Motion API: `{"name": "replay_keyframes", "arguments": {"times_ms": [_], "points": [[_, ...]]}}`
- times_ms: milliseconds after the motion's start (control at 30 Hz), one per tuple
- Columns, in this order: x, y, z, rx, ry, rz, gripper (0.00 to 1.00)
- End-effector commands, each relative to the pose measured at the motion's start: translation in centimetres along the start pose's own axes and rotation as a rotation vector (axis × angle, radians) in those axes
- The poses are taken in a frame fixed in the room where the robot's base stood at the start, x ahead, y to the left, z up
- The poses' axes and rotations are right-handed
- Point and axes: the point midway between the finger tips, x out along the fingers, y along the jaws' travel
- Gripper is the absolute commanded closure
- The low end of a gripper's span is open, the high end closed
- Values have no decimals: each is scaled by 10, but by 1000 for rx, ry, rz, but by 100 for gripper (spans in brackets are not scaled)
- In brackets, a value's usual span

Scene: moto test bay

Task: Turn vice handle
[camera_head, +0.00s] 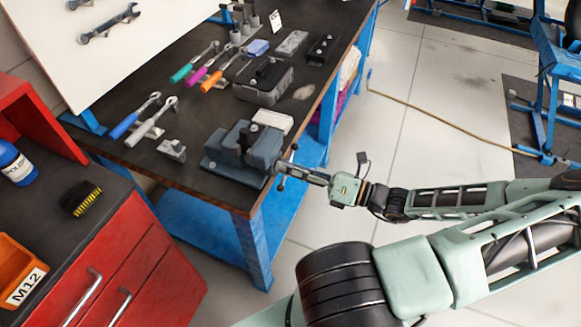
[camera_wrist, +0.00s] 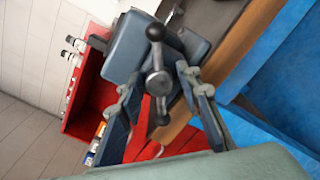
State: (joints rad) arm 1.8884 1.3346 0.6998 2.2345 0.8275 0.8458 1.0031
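The blue-grey vice (camera_head: 229,160) sits at the front corner of the dark workbench. Its handle (camera_head: 282,171) is a metal bar with dark ball ends, on the vice's end that faces my arm. In the wrist view the handle (camera_wrist: 157,62) runs nearly upright across the screw hub, in front of the vice body (camera_wrist: 127,60). My gripper (camera_head: 300,172) points at the handle from the right; in the wrist view its two fingers (camera_wrist: 159,84) are spread, one on each side of the bar. Gaps show between the fingers and the bar, and contact is not visible.
The workbench (camera_head: 190,95) carries wrenches with coloured handles (camera_head: 200,65), a grey block (camera_head: 264,84) and small parts behind the vice. A blue bench leg (camera_head: 252,250) stands below the vice. A red cabinet (camera_head: 130,265) is at left. The floor (camera_head: 440,75) right of the bench is largely clear.

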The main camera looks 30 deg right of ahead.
Motion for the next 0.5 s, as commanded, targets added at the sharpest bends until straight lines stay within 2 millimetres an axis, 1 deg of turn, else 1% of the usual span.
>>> {"name": "replay_keyframes", "arguments": {"times_ms": [33,200,267,500], "points": [[0,0,0,0,0,0,76],[0,0,0,0,0,0,95],[0,0,0,0,0,0,100],[0,0,0,-15,0,0,100]]}}
